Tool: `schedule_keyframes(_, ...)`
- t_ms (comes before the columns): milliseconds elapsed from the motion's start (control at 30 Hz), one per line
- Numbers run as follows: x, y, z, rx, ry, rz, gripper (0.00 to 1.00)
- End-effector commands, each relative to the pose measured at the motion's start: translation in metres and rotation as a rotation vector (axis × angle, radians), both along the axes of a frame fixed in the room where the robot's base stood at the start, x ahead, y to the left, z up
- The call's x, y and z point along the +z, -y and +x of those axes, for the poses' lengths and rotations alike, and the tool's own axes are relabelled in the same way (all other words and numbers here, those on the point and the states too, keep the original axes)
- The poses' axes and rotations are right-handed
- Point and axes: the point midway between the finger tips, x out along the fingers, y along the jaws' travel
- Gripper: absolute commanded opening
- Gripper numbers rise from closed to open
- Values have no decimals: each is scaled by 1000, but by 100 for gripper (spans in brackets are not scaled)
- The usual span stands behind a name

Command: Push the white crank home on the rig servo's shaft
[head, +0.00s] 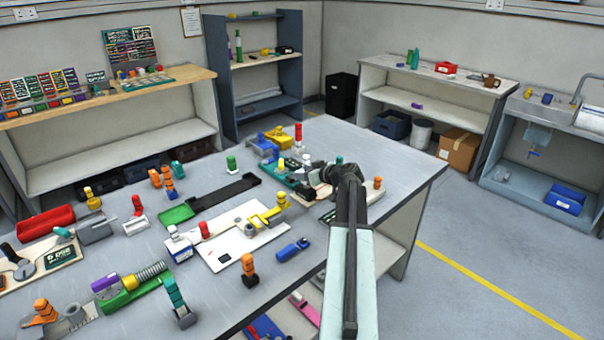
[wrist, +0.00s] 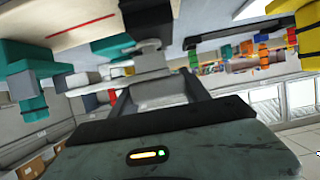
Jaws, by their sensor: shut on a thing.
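My gripper (head: 322,178) is at the far right part of the table, low among small parts and boards; its tips are partly hidden by my own arm in the head view. In the wrist view my gripper (wrist: 158,88) is shut on a pale grey-white piece, which looks like the white crank (wrist: 158,92). A dark grey block with a light lower part (wrist: 147,28) stands just beyond the fingers, in line with the piece. It may be the rig servo, but I cannot tell. Whether crank and shaft touch is hidden.
Teal blocks (wrist: 28,80) stand left of my gripper in the wrist view, and a yellow part (wrist: 292,22) lies at the right. A blue and yellow fixture (head: 263,146) is close by on the table. A pale board (head: 225,258) lies nearer, crowded with parts.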

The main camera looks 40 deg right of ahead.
Motion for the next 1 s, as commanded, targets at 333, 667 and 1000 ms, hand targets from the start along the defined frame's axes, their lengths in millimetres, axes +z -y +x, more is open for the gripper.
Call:
schedule_keyframes(333, -10, -1, 0, 1, 0, 0, 14)
schedule_keyframes(667, -10, -1, 1, 1, 0, -1, 79)
schedule_keyframes(1000, -10, -2, 1, 2, 0, 0, 100)
